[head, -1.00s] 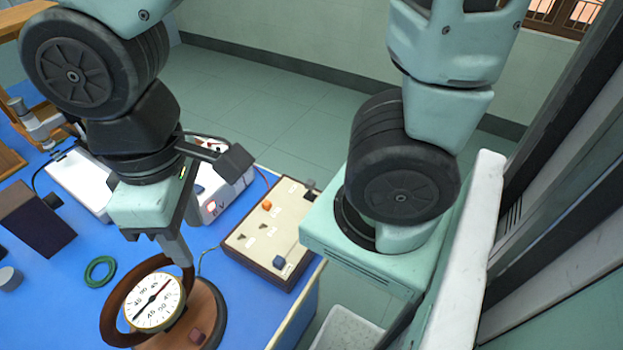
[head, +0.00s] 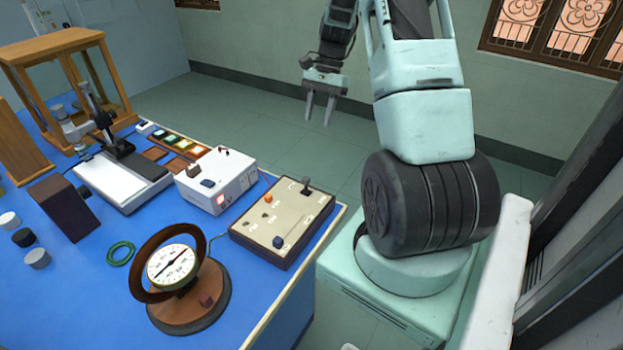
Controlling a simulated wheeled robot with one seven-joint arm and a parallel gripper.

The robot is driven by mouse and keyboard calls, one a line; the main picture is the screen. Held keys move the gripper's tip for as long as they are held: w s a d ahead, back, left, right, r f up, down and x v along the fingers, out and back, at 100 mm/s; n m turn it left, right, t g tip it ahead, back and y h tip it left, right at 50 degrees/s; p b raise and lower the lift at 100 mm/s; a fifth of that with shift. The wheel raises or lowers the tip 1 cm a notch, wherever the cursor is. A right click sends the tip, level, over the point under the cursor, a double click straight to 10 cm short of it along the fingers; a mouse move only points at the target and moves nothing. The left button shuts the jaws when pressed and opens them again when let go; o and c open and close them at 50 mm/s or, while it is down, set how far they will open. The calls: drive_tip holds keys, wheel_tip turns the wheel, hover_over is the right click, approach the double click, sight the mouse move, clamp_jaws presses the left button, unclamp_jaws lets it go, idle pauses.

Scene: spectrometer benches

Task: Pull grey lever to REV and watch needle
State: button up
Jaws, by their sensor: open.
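The control box (head: 250,238) has a cream top and brown sides and sits at the blue bench's right edge. A dark grey lever (head: 305,185) stands near its far right corner. An orange knob (head: 268,198) is at its far left, and a blue-grey knob (head: 278,242) is near its front. The labels are too small to read. The dial (head: 172,266), white with a red and dark needle, sits in a brown ring (head: 140,292) on a round wooden base (head: 205,315). The needle slants from lower left to upper right. My gripper (head: 318,121) is open and empty, raised beyond the box, fingers downward.
A white power box (head: 215,190) stands left of the control box. A microscope-like stand (head: 118,145), a green ring (head: 120,253), a dark block (head: 65,208) and a wood-framed glass case (head: 100,42) are also on the bench. A white panel (head: 495,270) rises at right.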

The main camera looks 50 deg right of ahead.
sight(306, 178)
drive_tip(key=p+x, duration=0.4)
drive_tip(key=x, duration=1.3)
drive_tip(key=shift+d+f, duration=0.1)
drive_tip(key=shift+f, duration=0.15)
clamp_jaws()
